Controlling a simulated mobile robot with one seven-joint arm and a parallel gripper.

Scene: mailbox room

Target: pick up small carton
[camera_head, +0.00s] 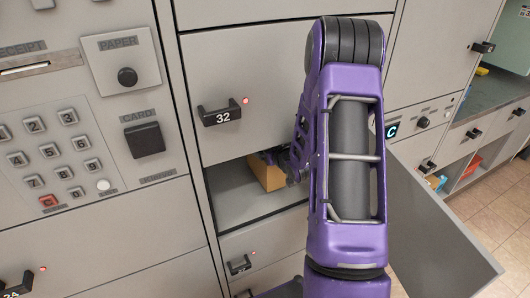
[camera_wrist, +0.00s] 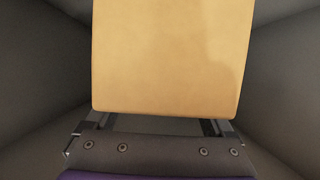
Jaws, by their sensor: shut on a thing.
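The small carton (camera_head: 266,174) is a tan box inside the open mailbox compartment (camera_head: 236,193), partly hidden behind my purple arm in the head view. In the wrist view the carton (camera_wrist: 172,55) fills the upper middle, close in front of the gripper. My gripper (camera_head: 286,165) reaches into the compartment and is shut on the carton. In the wrist view my gripper's base (camera_wrist: 160,145) shows below the carton, and the fingertips are hidden behind it. I cannot tell whether the carton touches the compartment floor.
The open compartment door (camera_head: 440,225) swings out to the right of my arm. Locker door 32 (camera_head: 222,90) is shut above the opening. A keypad panel (camera_head: 55,150) is at the left. The compartment walls (camera_wrist: 40,90) stand close on both sides of the carton.

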